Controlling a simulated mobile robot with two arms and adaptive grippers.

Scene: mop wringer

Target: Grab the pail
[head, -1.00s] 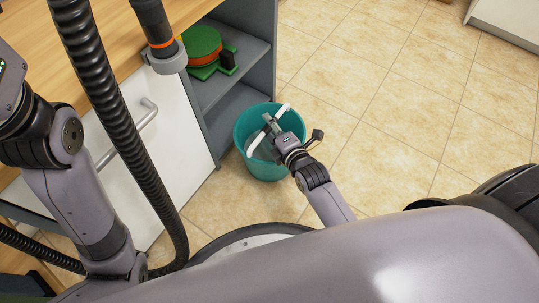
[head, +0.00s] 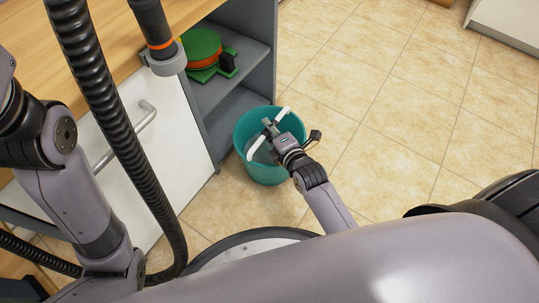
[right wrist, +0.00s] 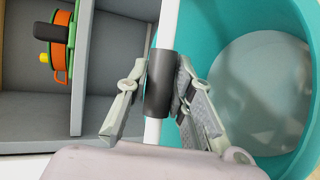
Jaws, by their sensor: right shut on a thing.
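The teal pail (head: 246,128) stands on the tiled floor beside the grey open shelf unit. It also shows at the right of the right wrist view (right wrist: 240,20), with what looks like clear water (right wrist: 265,90) inside. Its white handle (head: 285,112) spans above the opening, with a dark grip sleeve (right wrist: 159,85) at the middle. My right gripper (head: 271,131) is shut on that sleeve, one finger on each side, as the right wrist view shows (right wrist: 160,98).
The shelf unit (head: 235,88) stands close at the pail's left, with a green and orange pot-like item (head: 202,50) on it. A white cabinet door (head: 165,135) with a bar handle is nearer. A corrugated hose (head: 110,95) hangs in front. Floor to the right is clear.

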